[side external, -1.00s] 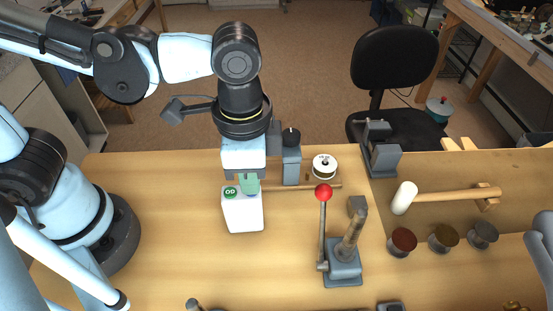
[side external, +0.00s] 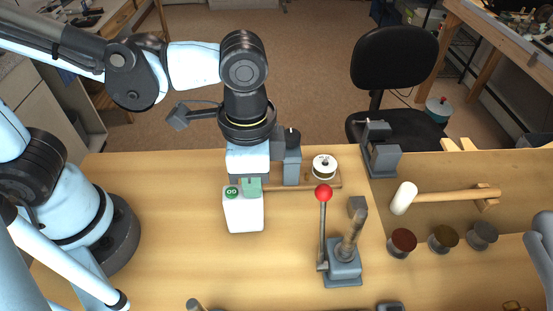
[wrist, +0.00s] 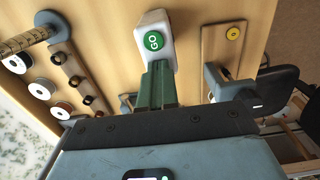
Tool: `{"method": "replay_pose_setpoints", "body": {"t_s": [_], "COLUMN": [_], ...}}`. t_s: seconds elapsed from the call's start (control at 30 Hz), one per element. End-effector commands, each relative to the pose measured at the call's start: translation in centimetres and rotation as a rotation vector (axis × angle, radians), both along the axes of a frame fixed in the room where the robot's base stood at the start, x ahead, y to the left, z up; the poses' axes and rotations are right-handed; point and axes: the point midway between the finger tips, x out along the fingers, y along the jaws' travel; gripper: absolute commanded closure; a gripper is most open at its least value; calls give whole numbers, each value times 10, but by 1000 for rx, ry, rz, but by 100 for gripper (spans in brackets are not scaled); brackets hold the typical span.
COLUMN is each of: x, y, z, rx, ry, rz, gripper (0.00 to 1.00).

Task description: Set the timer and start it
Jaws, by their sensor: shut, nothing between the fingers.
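The timer is a white box (side external: 243,214) on the wooden bench in the side external view. A round green GO button (side external: 231,192) is on its top, left of my fingers. My gripper (side external: 251,187) points down at the box's upper end, with its green fingers shut and empty. In the wrist view the white box (wrist: 152,24) is beyond the fingertips (wrist: 160,66), and its GO button (wrist: 153,41) is in plain sight. The fingers hide part of the box there. Whether they touch it cannot be told. I see no dial or time readout on the box.
A grey lever device with a red knob (side external: 324,192) stands right of the box. A white spool (side external: 325,166) is behind on a wooden board. A mallet (side external: 440,198) and several dark spools lie farther right. Bench in front of the box (side external: 230,265) is clear.

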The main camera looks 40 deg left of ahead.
Motion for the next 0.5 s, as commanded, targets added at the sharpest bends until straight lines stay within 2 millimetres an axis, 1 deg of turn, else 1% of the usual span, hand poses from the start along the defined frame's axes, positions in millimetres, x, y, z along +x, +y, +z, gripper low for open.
{"method": "replay_pose_setpoints", "body": {"t_s": [0.03,0.17,0.27,0.5], "x": [-1,-1,-1,-1], "y": [2,1,1,0], "z": [-10,-6,1,30], "rx": [-13,-13,-13,-8], "ry": [-18,-17,-17,-11], "rz": [0,1,1,0], "gripper": [100,100,100,100]}}
